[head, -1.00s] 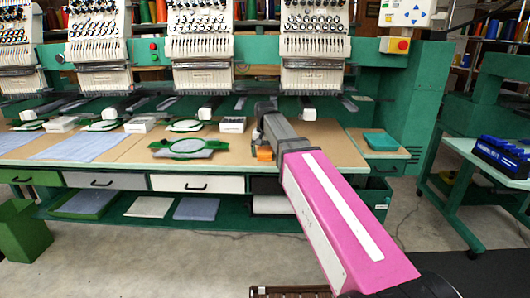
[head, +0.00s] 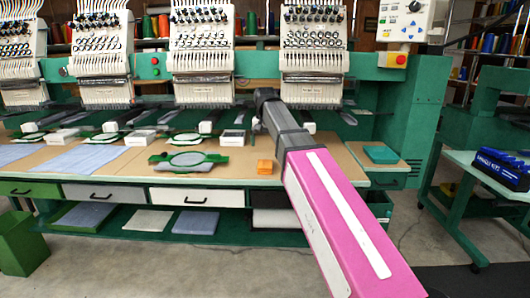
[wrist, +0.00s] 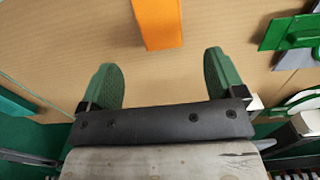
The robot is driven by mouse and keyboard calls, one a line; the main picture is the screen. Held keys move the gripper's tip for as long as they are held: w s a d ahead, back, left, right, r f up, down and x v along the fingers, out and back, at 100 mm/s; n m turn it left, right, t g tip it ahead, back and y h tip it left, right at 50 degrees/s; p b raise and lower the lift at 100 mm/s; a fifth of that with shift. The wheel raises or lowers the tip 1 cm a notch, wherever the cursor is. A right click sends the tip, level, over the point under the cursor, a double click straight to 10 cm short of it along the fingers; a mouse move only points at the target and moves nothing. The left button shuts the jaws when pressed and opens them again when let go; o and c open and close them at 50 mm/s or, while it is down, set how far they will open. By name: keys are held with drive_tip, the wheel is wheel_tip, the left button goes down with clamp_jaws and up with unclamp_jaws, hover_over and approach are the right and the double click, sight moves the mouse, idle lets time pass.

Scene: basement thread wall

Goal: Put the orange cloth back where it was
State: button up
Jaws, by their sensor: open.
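The orange cloth (head: 264,167) is a small folded block on the tan tabletop (head: 320,158), near its front edge. In the wrist view the cloth (wrist: 157,22) lies ahead of my gripper (wrist: 166,75), roughly in line with the gap between its green fingers. My gripper is open and empty, with bare tabletop between the fingers and the cloth apart from them. In the head view my grey and pink arm reaches over the table and hides the gripper.
A green hoop with a grey centre (head: 188,160) lies left of the cloth. A white box (head: 232,138) stands behind it. A teal tray (head: 381,154) sits on a side shelf to the right. Embroidery machine heads (head: 315,45) hang above the table's back.

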drive_tip(key=shift+r, duration=0.85)
idle(0.7)
